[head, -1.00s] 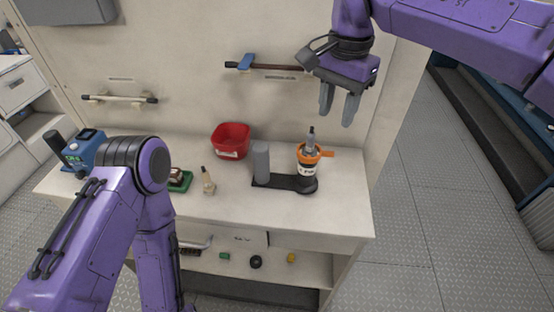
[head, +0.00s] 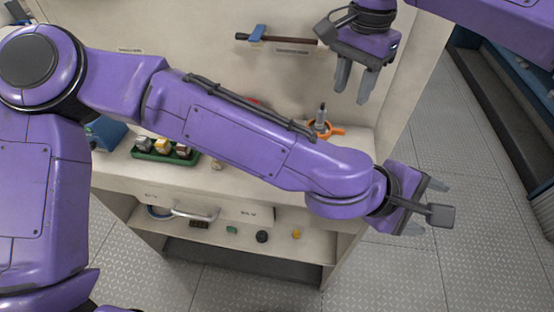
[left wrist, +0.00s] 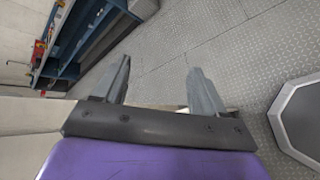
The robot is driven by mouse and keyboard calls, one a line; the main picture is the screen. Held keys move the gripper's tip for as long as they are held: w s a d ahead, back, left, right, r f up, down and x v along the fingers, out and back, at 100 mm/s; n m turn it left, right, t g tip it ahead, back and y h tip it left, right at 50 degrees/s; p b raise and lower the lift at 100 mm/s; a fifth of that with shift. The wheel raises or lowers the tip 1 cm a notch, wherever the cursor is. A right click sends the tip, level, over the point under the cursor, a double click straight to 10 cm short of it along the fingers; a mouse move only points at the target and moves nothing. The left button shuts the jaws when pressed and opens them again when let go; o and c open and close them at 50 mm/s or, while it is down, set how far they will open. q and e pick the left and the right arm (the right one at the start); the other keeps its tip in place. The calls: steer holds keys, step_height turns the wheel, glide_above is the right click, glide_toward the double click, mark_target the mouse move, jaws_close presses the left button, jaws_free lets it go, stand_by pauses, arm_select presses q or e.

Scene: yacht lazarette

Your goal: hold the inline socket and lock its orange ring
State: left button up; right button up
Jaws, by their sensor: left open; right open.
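The inline socket's dark tip and orange ring (head: 327,130) show in the head view above my left forearm; the rest of the socket and its stand are hidden behind that arm. The ring's orange tab points right. My right gripper (head: 351,84) is open and empty, pointing down, above and slightly right of the socket, clear of it. My left arm crosses the picture in front of the bench, and its gripper (head: 432,206) is open and empty off the bench's right end, over the floor. In the left wrist view the left fingers (left wrist: 158,84) are apart with only floor between them.
A green tray (head: 150,155) with several small blocks sits on the bench. A hammer-like tool (head: 280,40) hangs on the back panel. A lower shelf (head: 270,247) holds small items. Open floor lies right of the bench.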

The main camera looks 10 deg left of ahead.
arm_select(q)
steer(key=w+a+r+n+t+y, duration=0.25)
steer(key=w+a+r, duration=0.25)
steer(key=a+r, duration=0.5)
steer(key=a+f+m+t+y, duration=0.2)
steer(key=a+f+y, duration=0.1)
steer(key=a+f, duration=0.1)
steer(key=w+a+f+m+t+y, duration=0.1)
steer(key=a+f+m+t+y, duration=0.1)
steer(key=f, duration=0.4)
steer(key=a+f+m+t+y, duration=0.3)
steer(key=a+f+y, duration=0.2)
steer(key=a, duration=0.1)
steer(key=shift+w+f+t, duration=0.1)
steer(key=shift+w+t, duration=0.15)
steer(key=shift+w, duration=0.1)
steer(key=w+a+m+t, duration=0.1)
steer(key=w+a, duration=0.1)
steer(key=w, duration=0.1)
steer(key=w+a+r+m+t+y, duration=0.1)
steer(key=w+a+t, duration=0.1)
steer(key=w, duration=0.2)
steer(key=w+a+m+t, duration=0.1)
steer(key=w+a, duration=0.1)
steer(key=w, duration=0.2)
steer(key=shift+w+a+r+m+t+y, duration=0.15)
steer(key=shift+w+r+m+t+y, duration=0.1)
steer(key=shift+t, duration=0.05)
steer(key=shift+c, duration=0.3)
